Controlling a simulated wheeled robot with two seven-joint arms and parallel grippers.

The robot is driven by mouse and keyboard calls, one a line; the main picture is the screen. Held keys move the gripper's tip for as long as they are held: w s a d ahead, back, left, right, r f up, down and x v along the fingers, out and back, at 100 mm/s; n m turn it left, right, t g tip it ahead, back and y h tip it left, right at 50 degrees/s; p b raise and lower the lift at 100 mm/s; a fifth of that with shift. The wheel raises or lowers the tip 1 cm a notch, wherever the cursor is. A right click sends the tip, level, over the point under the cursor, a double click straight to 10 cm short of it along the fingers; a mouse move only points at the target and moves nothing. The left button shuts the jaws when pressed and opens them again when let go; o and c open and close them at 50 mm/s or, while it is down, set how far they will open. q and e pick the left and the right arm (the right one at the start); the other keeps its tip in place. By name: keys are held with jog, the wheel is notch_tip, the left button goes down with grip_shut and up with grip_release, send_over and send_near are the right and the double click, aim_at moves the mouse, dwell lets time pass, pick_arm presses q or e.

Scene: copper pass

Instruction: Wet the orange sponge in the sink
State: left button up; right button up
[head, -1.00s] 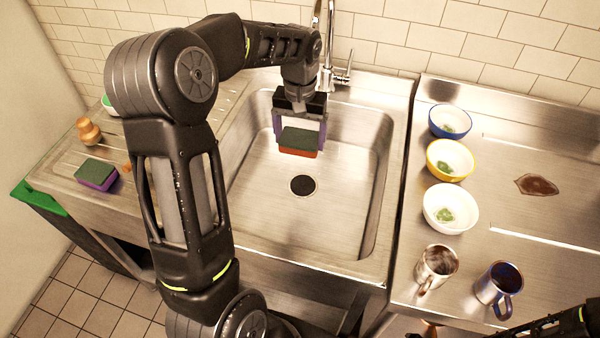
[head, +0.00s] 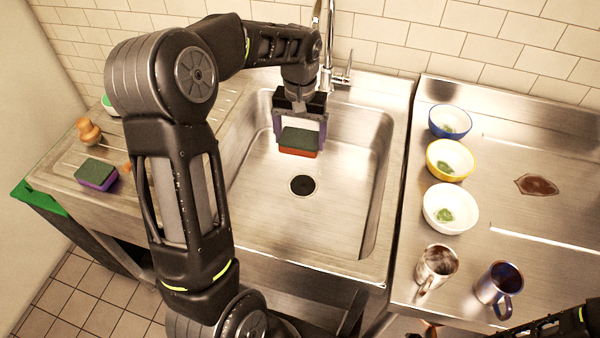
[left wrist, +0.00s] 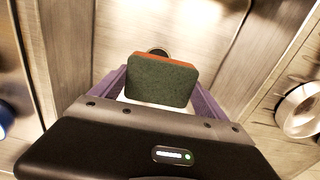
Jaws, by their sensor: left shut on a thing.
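The orange sponge (head: 298,152) has a dark green top and hangs inside the sink (head: 330,215), above its floor and behind the drain (head: 302,186). My left gripper (head: 300,135) is shut on it, with a purple finger at each side. In the left wrist view the sponge (left wrist: 162,82) shows its green face and an orange edge between the fingers. The tap (head: 327,50) rises behind the sink, partly hidden by my arm. No water stream can be made out. Of my right arm only a dark part shows at the lower right; its jaws cannot be made out.
A purple and green sponge (head: 97,174) and a wooden-handled brush (head: 89,131) lie on the left drainboard. On the right counter stand blue (head: 450,121), yellow (head: 450,160) and white (head: 450,207) bowls and two mugs (head: 436,267). A brown stain (head: 536,185) lies beyond them.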

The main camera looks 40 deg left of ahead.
aim_at(300, 137)
pick_arm(q)
jog(key=shift+r+p, duration=1.55)
jog(key=shift+r, duration=0.5)
jog(key=w+d+f+m, duration=0.2)
jog(key=d, duration=0.6)
jog(key=w+d+f+m+b, duration=0.1)
jog(key=w+d+f+m, duration=0.1)
jog(key=d, duration=0.7)
